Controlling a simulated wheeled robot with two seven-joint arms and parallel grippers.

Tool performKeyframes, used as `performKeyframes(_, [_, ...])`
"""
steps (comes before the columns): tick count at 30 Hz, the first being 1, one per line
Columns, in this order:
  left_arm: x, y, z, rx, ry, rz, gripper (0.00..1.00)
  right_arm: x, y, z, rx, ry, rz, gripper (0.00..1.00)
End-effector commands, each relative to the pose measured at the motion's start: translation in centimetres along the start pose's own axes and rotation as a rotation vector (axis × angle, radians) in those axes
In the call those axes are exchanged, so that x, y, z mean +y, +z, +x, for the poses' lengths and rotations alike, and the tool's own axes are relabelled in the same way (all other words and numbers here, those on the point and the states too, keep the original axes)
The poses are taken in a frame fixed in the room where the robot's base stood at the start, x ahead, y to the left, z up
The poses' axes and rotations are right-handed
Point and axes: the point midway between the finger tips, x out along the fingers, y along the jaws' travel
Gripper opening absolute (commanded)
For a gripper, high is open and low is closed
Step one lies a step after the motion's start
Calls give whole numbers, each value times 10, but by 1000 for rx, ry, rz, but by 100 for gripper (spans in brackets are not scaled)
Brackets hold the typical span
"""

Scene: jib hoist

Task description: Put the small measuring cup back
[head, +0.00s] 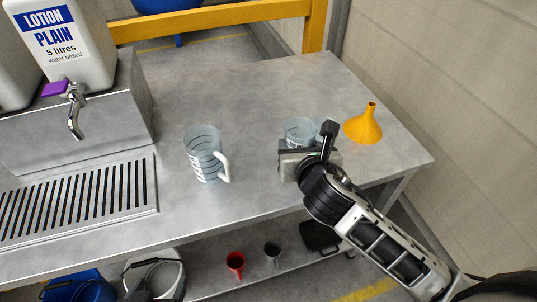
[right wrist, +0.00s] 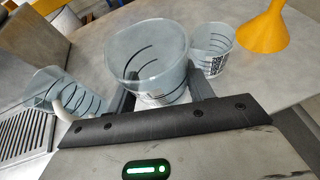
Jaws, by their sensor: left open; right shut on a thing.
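My right gripper (right wrist: 163,98) is shut on a clear measuring cup (right wrist: 147,55) with dark marking lines, its fingers on either side of it. In the head view this cup (head: 297,131) is partly hidden behind the right gripper (head: 305,148); I cannot tell whether it touches the table. A smaller clear cup (right wrist: 211,48) with a black-and-white label stands just to its right, mostly hidden by my gripper in the head view. A larger clear jug (head: 203,155) with a white handle stands upright to the left, also in the right wrist view (right wrist: 65,98). My left gripper is not in view.
A yellow funnel (head: 364,126) stands near the table's right edge. At left are a lotion container (head: 62,45) with a tap (head: 75,120) and a drain grate (head: 75,205). The table's back middle is clear.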

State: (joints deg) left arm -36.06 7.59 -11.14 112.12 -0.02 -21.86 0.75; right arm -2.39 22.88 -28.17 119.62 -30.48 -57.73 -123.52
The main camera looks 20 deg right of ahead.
Motion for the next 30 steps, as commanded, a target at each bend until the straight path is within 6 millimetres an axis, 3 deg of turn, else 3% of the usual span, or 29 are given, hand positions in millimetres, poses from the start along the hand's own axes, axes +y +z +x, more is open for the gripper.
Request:
performKeyframes(1, [0, 4, 3, 0, 2, 0, 75, 9, 3, 21, -1, -22, 19, 28])
performKeyframes(3, [2, 7, 3, -5, 5, -2, 75, 21, 8, 42, -2, -44, 25, 28])
performKeyframes(9, [10, 20, -1, -27, 22, -6, 75, 47, 16, 75, -1, -67, 21, 28])
performKeyframes(18, [10, 21, 3, -20, 24, -5, 75, 48, -30, 97, 1, -68, 16, 28])
performKeyframes(24, [9, 18, 6, -8, 24, -2, 75, 47, -43, 103, -2, -68, 17, 28])
performKeyframes(30, [9, 20, 11, -1, 25, -1, 75, 45, -70, 114, -1, -68, 16, 28])
